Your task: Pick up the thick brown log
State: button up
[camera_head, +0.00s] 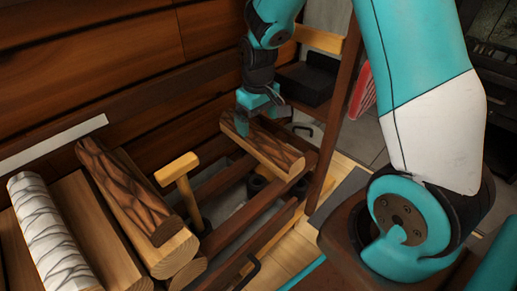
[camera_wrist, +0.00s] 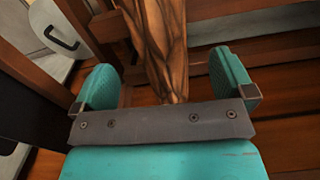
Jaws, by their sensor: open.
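A brown log with dark ridged bark and a pale cut end (camera_head: 268,152) lies across the wooden rack, apart from the main pile. My gripper (camera_head: 258,118) is over its far end. In the wrist view the log (camera_wrist: 160,35) runs between the two teal fingers of my gripper (camera_wrist: 168,84), with a gap on each side. The gripper is open. A second, thicker-looking brown barked log (camera_head: 125,185) lies on top of the pile at left. The log's far tip is partly hidden by my gripper.
A white-barked log (camera_head: 48,235) and smooth tan logs (camera_head: 92,225) lie at the left. A wooden T-shaped post (camera_head: 184,185) stands between the pile and the near log. Rack rails (camera_head: 250,215) run below. A plank wall (camera_head: 90,60) closes the back.

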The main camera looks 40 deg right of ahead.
aim_at(259, 141)
notch_tip(259, 141, down, 8)
jog(key=b, duration=0.4)
jog(key=shift+c, duration=0.2)
jog(key=c, duration=1.3)
jog(key=shift+o, duration=0.2)
jog(key=shift+r, duration=0.15)
